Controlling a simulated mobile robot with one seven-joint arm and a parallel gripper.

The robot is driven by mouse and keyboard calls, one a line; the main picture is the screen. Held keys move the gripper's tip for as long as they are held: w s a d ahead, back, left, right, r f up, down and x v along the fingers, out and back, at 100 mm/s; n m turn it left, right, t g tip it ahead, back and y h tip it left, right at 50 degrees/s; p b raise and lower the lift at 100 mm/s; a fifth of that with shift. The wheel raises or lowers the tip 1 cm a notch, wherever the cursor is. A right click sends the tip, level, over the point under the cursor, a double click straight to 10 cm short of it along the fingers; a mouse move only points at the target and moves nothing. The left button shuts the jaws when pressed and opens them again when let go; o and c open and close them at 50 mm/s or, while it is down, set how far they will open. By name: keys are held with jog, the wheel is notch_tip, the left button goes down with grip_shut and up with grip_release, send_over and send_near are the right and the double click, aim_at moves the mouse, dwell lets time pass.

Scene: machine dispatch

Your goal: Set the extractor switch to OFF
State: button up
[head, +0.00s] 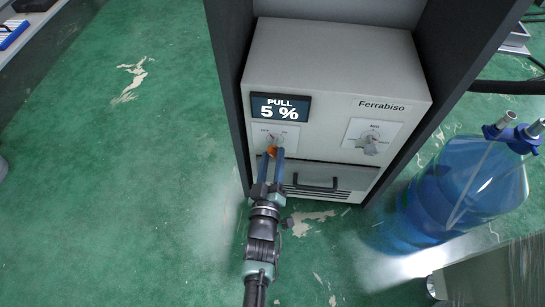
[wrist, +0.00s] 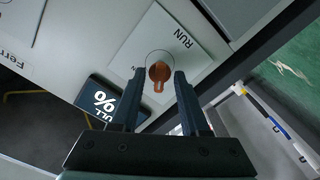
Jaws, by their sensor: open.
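The extractor switch is an orange rotary knob (wrist: 158,72) on a pale plate on the front of the grey Ferrabiso unit (head: 320,62). In the head view the knob (head: 272,150) shows just beyond my fingertips, below the display (head: 281,108) reading "PULL 5 %". In the wrist view a RUN label shows at the plate's upper right; the other label is mostly hidden by a finger. My gripper (head: 273,155) is open, with one finger on each side of the knob; contact is unclear.
A second, grey dial (head: 370,144) is at the panel's right, and a dark drawer handle (head: 316,184) lies below. Dark cabinet sides frame the unit. A blue bottle (head: 462,185) stands at the right. The green floor at left is clear.

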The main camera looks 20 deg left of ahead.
jog(key=p+v, duration=0.4)
jog(key=v, duration=0.8)
jog(key=shift+s, duration=0.4)
jog(key=shift+d, duration=0.1)
